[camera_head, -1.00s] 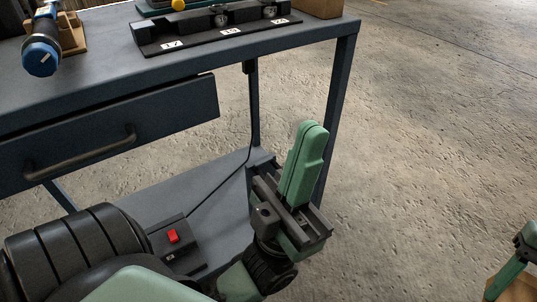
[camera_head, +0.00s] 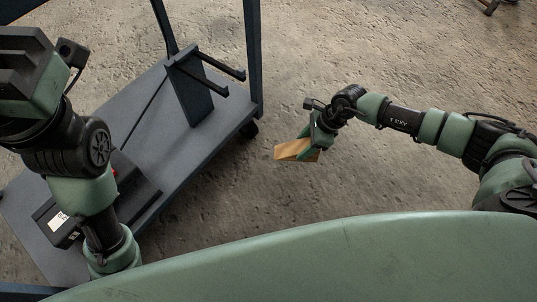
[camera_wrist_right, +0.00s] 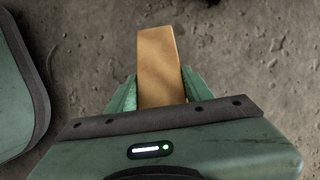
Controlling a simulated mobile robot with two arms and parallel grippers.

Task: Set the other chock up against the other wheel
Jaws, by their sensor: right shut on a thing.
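A tan wooden chock (camera_head: 292,149) is held in my right gripper (camera_head: 312,143), low over the concrete floor. In the right wrist view the chock (camera_wrist_right: 158,62) sticks out between the two green fingers of my right gripper (camera_wrist_right: 160,92). I cannot tell whether the chock touches the floor. No other chock shows. My left gripper (camera_head: 28,75) is at the upper left, with its fingertips out of view.
The bench's grey lower shelf (camera_head: 140,105) carries a black box (camera_head: 137,196) and an upright bracket (camera_head: 190,90) with two dark prongs. Open concrete floor (camera_head: 330,60) lies to the right of the bench.

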